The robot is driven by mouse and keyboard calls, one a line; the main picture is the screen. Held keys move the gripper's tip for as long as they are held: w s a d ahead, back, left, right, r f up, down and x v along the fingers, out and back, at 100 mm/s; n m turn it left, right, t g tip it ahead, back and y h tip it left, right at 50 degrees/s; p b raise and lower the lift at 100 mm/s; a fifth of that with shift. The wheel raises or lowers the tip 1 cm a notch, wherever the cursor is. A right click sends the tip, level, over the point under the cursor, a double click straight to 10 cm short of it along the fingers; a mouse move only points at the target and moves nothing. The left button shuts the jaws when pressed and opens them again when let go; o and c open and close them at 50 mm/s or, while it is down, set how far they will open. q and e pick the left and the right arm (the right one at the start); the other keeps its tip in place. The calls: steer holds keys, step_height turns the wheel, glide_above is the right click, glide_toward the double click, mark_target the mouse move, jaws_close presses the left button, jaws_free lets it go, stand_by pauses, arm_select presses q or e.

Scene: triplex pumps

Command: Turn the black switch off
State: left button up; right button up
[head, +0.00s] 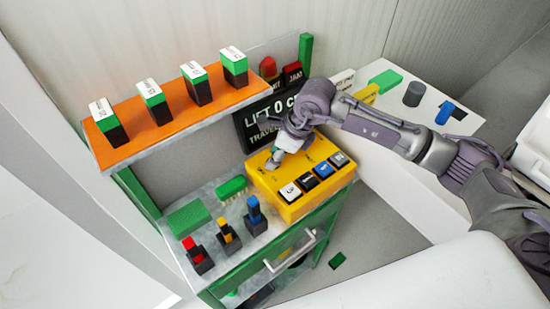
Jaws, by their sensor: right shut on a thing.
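The yellow control box (320,195) stands on the right end of the grey bench top. My right gripper (274,160) reaches down to the back left part of the box top. Its fingers are shut on a small part there. The gripper mostly hides that part, so I cannot tell its colour or its position. My left gripper is out of view.
An orange shelf (158,133) with several green-and-black blocks stands at the back left. Red (193,250), yellow (225,231) and blue (254,212) levers on black bases stand left of the box. A dark sign (255,127) rises behind it. A white table (390,145) is at right.

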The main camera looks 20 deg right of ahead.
steer(key=m+t+h+b, duration=0.1)
steer(key=m+b, duration=0.2)
steer(key=m, duration=0.1)
steer(key=shift+f+b, duration=0.15)
steer(key=shift+b, duration=0.2)
steer(key=shift+a+r+m+t+h+b, duration=0.1)
steer(key=shift+m+t+h+b, duration=0.2)
steer(key=shift+m+b, duration=0.5)
steer(key=shift+r+m+t+h+b, duration=0.15)
steer(key=shift+m+h+b, duration=0.3)
steer(key=shift+m, duration=0.55)
steer(key=o, duration=0.9)
steer(key=shift+s, duration=0.1)
steer(key=shift+c, duration=0.2)
steer(key=v, duration=0.7)
steer(key=shift+r, duration=0.2)
steer(key=shift+s, duration=0.1)
